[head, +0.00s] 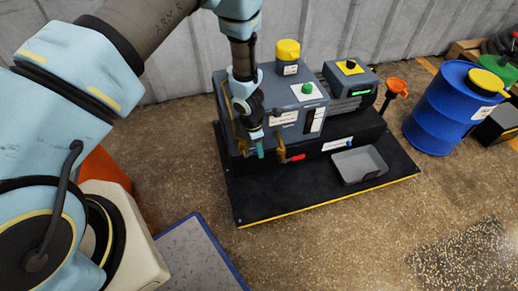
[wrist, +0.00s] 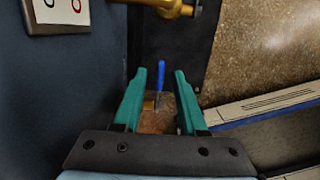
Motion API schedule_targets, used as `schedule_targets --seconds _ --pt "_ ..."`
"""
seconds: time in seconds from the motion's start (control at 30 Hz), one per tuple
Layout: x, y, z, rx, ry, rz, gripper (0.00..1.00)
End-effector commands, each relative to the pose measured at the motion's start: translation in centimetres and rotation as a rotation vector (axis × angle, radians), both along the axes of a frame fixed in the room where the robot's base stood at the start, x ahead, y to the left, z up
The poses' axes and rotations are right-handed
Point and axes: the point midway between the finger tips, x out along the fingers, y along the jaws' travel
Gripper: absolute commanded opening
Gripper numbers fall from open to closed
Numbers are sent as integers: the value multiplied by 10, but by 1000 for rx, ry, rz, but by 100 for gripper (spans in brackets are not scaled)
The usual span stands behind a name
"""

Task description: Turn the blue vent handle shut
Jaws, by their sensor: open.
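The blue vent handle (wrist: 161,76) shows in the wrist view as a narrow lever, lengthwise up the picture, with a brass part (wrist: 150,104) at its lower end. My gripper (wrist: 160,72) is open, with one teal finger to each side of the handle in the picture. I see no finger touching it, and cannot tell how deep it lies between them. In the head view my gripper (head: 259,150) points down at the front left of the grey pump unit (head: 285,97). I cannot make out the blue handle there.
A red-handled valve (head: 292,158) sits just right of my gripper. A brass fitting (wrist: 165,8) shows at the top of the wrist view. A grey tray (head: 360,166) lies on the black base plate (head: 290,199). A blue drum (head: 440,112) stands on the floor at right.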

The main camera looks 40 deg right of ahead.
Motion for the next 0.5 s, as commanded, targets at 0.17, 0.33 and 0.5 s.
schedule_targets --seconds 0.17,0.33,0.5 --pt "2 3 42 -2 0 -1 41" --pt "4 8 70 -1 -2 -1 41" --pt "4 10 85 -1 -1 -1 41"
